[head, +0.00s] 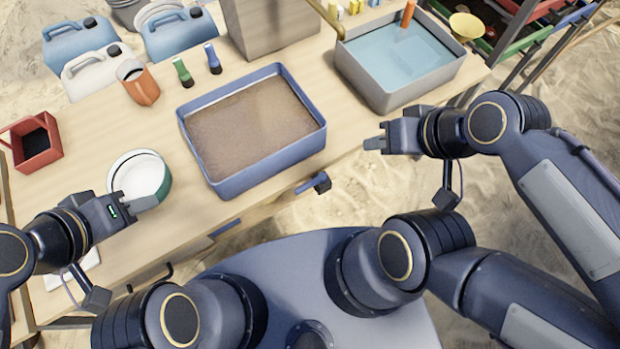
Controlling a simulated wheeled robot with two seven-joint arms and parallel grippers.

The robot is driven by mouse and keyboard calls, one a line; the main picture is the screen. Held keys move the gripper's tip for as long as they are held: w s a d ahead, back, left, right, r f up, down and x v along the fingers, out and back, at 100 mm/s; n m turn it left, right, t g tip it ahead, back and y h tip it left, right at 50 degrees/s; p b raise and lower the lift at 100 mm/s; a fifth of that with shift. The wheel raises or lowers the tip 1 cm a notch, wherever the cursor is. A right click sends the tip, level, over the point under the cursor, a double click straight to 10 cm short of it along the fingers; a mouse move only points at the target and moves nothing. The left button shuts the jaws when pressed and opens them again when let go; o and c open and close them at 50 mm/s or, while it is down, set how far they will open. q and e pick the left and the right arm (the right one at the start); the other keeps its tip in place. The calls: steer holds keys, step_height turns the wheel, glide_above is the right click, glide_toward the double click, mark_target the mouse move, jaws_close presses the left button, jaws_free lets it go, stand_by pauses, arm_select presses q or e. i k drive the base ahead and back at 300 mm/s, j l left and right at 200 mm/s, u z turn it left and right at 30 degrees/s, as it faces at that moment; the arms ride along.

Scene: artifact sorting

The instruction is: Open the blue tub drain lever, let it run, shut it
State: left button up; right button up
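The blue tub (254,184) stands on the wooden table and holds murky brown water. Its blue drain lever (308,186) with a dark end sticks out below the tub's front right corner, at the table's front edge. My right gripper (376,138) is in the air to the right of the lever, apart from it, with nothing visible in it. My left gripper (146,203) is at the near rim of a white and green bowl (128,172), left of the tub. I cannot tell whether it grips the rim. The finger gaps of both grippers are unclear.
A grey tub (369,88) of clear blue water stands at the right. A red holder (34,143) is at the left. Table space between the two tubs is free.

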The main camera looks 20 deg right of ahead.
mark_target(322, 177)
steer(key=k+j+z, duration=0.15)
steer(key=j+z, duration=0.3)
steer(key=k+j+z, duration=0.2)
steer(key=z, duration=0.2)
steer(key=k+j+z, duration=0.25)
steer(key=j+z, duration=0.2)
